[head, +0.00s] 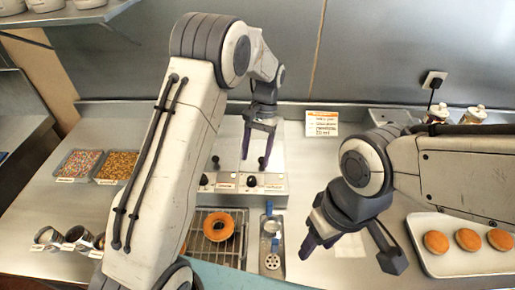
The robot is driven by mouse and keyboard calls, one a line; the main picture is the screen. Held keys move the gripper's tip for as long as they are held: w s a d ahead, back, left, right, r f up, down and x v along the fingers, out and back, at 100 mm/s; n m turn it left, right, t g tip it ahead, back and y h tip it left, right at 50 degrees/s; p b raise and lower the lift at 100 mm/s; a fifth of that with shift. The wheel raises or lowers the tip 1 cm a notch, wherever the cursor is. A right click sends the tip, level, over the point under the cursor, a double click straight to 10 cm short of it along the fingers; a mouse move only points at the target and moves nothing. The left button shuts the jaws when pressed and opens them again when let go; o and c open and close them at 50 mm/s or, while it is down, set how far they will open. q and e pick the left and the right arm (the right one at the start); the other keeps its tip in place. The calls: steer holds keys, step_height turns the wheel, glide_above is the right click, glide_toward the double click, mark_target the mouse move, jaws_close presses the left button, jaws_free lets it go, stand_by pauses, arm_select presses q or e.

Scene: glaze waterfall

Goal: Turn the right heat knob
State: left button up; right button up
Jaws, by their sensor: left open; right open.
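A steel machine with a pale front panel (240,191) stands at the middle of the counter. Small black knobs sit along it, one at the left (204,180) and one further right (251,181), with white labels beside them too small to read. My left gripper (256,160) points down over the machine, open, its purple fingers spread just above and behind the right knob. I see no contact with the knob. My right gripper (312,240) is open and empty over the counter to the right of the machine.
A doughnut (218,226) lies on a wire rack in front of the machine. A narrow metal holder (271,244) stands beside it. Topping trays (117,166) are at left, partly near my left arm. A white tray (450,269) with doughnuts is at right. A sign (321,124) stands behind.

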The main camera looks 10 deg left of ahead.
arm_select(q)
steer(key=v, duration=0.3)
steer(key=shift+w+r, duration=0.15)
steer(key=shift+r, duration=0.2)
arm_select(e)
steer(key=shift+f, duration=0.45)
